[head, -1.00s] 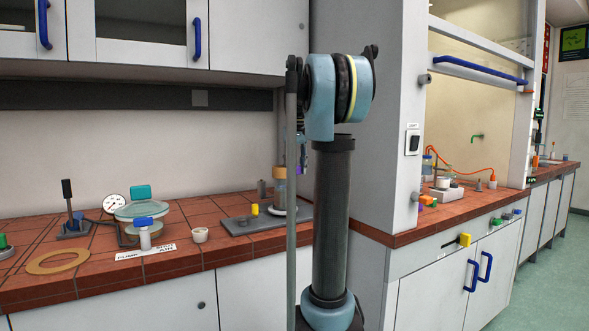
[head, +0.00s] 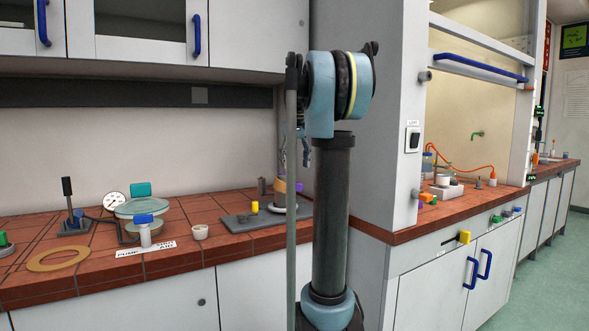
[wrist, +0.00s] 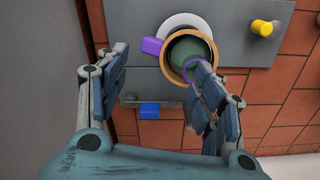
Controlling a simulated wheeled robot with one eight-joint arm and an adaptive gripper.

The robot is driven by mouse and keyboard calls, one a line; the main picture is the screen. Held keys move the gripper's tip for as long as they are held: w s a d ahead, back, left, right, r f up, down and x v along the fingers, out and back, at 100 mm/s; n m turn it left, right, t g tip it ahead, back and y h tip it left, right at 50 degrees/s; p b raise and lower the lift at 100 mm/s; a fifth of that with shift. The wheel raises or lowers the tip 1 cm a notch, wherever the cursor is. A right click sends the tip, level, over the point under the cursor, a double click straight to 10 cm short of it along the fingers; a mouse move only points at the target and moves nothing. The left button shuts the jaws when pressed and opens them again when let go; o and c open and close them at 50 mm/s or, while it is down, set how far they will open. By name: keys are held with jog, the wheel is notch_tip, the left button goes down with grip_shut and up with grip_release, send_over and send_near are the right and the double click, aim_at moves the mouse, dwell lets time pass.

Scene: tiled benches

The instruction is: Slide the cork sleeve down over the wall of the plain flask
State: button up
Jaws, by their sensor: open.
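The cork sleeve (wrist: 170,67) shows in the wrist view as a tan ring with purple tabs (wrist: 151,47). It surrounds a rounded grey-green body (wrist: 192,53), seemingly the plain flask, seen from above. In the head view the sleeve (head: 280,187) sits low, close above a pale round base (head: 284,209); my arm partly hides it. My gripper (wrist: 160,78) is open. Its right finger overlaps the near right edge of the sleeve in the wrist view; I cannot tell whether they touch. Its left finger is apart from the sleeve, to the left.
The sleeve and flask stand on a grey plate (head: 239,223) with a yellow knob (head: 255,207). A blue block (wrist: 149,109) lies near the plate's edge. A white cup (head: 200,232), a blue-capped bottle (head: 144,232) and a flat tan ring (head: 58,258) stand leftward. The wall is close behind.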

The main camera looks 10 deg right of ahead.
notch_tip(320, 180, up, 10)
jog(key=shift+r, duration=0.15)
dwell(0.3)
dwell(0.4)
